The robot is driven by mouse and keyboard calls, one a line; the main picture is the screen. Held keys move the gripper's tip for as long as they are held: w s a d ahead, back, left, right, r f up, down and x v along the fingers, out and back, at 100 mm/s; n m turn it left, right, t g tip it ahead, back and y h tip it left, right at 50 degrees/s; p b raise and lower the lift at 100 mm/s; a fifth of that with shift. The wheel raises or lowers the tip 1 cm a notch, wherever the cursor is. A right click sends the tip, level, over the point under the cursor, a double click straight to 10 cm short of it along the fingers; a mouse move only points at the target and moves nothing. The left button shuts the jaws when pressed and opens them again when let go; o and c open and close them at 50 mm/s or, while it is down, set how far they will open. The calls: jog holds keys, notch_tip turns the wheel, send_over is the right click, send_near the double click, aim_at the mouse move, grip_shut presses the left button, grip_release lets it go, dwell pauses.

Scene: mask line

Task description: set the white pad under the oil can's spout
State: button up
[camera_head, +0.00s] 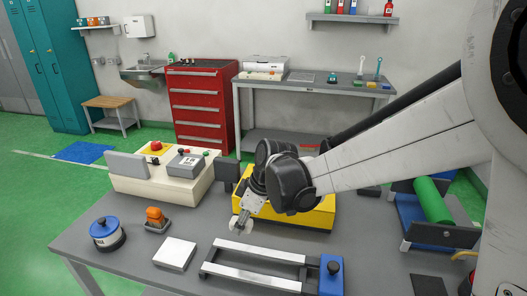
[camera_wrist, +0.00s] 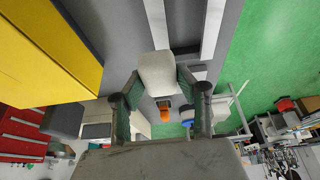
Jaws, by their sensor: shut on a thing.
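My gripper (camera_head: 244,212) is shut on a small pale white pad (camera_wrist: 158,73) and holds it above the table. A round blue-and-white can (camera_head: 107,233), seemingly the oil can, stands at the table's left. I cannot make out its spout. The pad is apart from it, to its right.
An orange-topped item (camera_head: 155,217) and a flat white square block (camera_head: 175,253) lie between the can and my gripper. A two-railed frame (camera_head: 255,264) with a blue end block (camera_head: 331,274) is in front. A yellow box (camera_head: 312,214) stands behind my gripper.

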jog(key=w+d+r+m+t+h, duration=0.1)
jog(key=w+d+m+h, duration=0.1)
jog(key=d+m, duration=0.4)
jog(key=w+d+r+m+t+h, duration=0.1)
jog(key=w+d+m, duration=0.4)
jog(key=d, duration=0.7)
jog(key=w+d+r+m+t+h, duration=0.1)
jog(key=w+d+r+m+h, duration=0.1)
jog(key=d+m, duration=0.6)
jog(key=shift+w+d+r+h, duration=0.2)
jog(key=shift+w+d+r, duration=0.05)
jog(key=shift+w+d, duration=0.25)
jog(key=shift+w+d+r+h, duration=0.2)
jog(key=shift+w+d, duration=0.25)
jog(key=shift+w, duration=0.05)
jog(key=shift+a, duration=0.1)
